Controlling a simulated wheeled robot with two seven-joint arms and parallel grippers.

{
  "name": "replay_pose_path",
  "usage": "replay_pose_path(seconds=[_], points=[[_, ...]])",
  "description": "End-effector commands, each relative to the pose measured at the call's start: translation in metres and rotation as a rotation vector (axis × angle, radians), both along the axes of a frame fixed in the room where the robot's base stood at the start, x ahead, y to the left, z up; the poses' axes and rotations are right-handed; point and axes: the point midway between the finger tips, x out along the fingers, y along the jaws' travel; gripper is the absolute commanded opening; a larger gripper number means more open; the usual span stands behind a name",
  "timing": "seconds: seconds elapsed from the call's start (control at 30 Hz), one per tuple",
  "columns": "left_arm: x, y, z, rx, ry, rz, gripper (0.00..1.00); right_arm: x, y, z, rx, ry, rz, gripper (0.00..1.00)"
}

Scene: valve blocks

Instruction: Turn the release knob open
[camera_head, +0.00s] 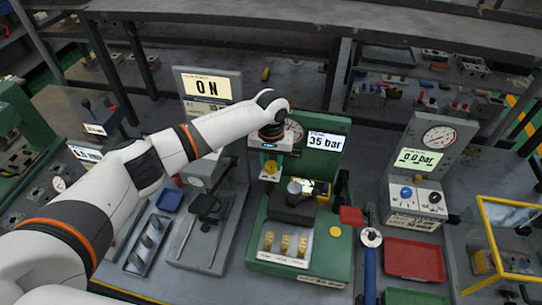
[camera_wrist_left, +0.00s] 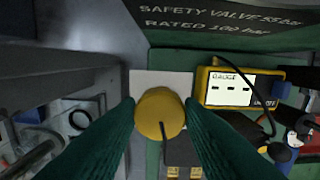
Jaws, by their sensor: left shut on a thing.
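A round yellow knob (camera_wrist_left: 160,113) with a dark line on its face sits in front of a white plate in the left wrist view. The two dark green fingers of my left gripper (camera_wrist_left: 159,105) are shut on it, one at each side. In the head view my left gripper (camera_head: 269,160) reaches down at the left part of the green valve block (camera_head: 257,226). The yellow knob shows small below the wrist (camera_head: 270,168). I cannot read a label on the knob. A display (camera_head: 325,142) on the block's back panel reads 35 bar. My right gripper is not in view.
A yellow gauge box (camera_wrist_left: 243,88) with a cable is close right of my fingers. A grey block with a 0.0 bar display (camera_head: 421,158) stands right. Red tray (camera_head: 413,259), yellow frame (camera_head: 485,225) and blue-handled tool (camera_head: 370,265) are also right. An ON display (camera_head: 207,88) stands behind my arm.

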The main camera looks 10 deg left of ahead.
Motion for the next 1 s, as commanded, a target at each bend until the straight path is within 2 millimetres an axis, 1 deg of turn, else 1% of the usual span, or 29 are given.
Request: replay_pose_path(seconds=[0.03, 0.2, 0.6, 0.8, 1.0], points=[[-0.001, -0.001, 0.004, -0.002, 0.003, -0.043, 0.11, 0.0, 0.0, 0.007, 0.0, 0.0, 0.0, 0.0], [0.0, -0.001, 0.003, -0.002, 0.002, -0.204, 0.11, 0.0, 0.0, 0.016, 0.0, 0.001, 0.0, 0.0], [0.0, -0.001, 0.002, -0.003, -0.001, -0.548, 0.11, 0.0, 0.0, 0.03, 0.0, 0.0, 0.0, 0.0], [0.0, -0.002, 0.002, -0.002, -0.002, -0.664, 0.11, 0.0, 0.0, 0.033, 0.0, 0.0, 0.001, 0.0], [0.0, -0.001, 0.002, -0.002, -0.003, -0.731, 0.11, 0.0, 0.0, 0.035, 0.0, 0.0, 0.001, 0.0]])
